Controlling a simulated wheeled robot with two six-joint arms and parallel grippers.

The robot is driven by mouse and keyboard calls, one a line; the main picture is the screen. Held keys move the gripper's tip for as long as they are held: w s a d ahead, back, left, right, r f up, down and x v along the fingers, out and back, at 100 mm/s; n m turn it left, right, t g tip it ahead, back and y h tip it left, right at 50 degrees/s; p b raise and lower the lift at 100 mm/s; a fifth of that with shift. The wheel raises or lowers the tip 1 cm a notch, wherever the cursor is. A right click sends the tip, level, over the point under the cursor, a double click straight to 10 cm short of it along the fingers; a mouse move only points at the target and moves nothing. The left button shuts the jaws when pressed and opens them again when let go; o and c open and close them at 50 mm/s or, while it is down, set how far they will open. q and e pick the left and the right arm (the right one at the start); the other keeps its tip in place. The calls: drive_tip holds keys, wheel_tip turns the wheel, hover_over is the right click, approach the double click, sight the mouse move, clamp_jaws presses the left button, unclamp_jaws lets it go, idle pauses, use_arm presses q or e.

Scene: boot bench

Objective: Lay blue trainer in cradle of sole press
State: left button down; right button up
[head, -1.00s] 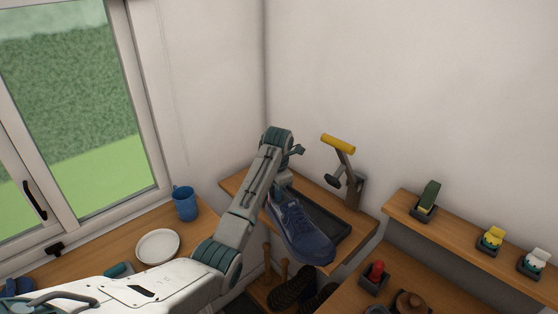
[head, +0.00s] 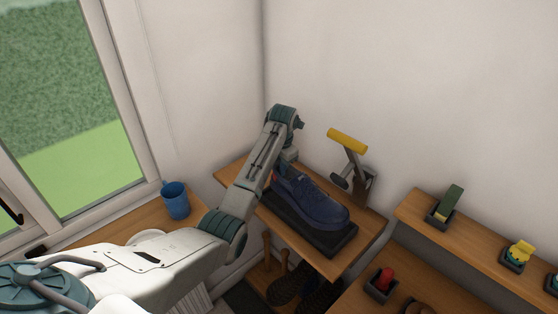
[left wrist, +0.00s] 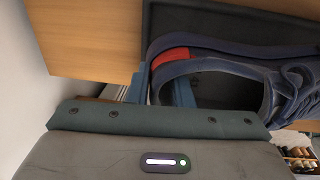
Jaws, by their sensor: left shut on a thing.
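The blue trainer (head: 318,205) is over the black cradle (head: 322,246) of the sole press, lengthwise along it, toe pointing to the lower right. I cannot tell whether its sole touches the cradle floor. My left gripper (head: 279,176) is shut on the heel end of the trainer. The left wrist view shows the trainer's open collar (left wrist: 225,68) and red heel patch close ahead of the gripper, with the dark cradle (left wrist: 190,22) behind. The press's lever with its yellow handle (head: 347,140) stands raised behind the trainer. My right gripper is not in view.
The press stands on a wooden shelf (head: 232,175) in the corner. A blue mug (head: 175,200) is on the left sill. A right-hand shelf (head: 480,240) holds small brushes in holders. Below are a red-topped item (head: 383,280) and dark boots (head: 287,288).

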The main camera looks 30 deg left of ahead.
use_arm(q)
drive_tip(key=f, duration=0.3)
drive_tip(key=shift+w+a+f, duration=0.1)
drive_tip(key=shift+w+f, duration=0.15)
drive_tip(key=shift+f, duration=0.1)
drive_tip(key=shift+s+f, duration=0.1)
drive_tip(key=shift+f, duration=0.6)
drive_tip(key=c, duration=1.4)
unclamp_jaws()
drive_tip(key=shift+c, duration=0.2)
drive_tip(key=shift+o, duration=1.2)
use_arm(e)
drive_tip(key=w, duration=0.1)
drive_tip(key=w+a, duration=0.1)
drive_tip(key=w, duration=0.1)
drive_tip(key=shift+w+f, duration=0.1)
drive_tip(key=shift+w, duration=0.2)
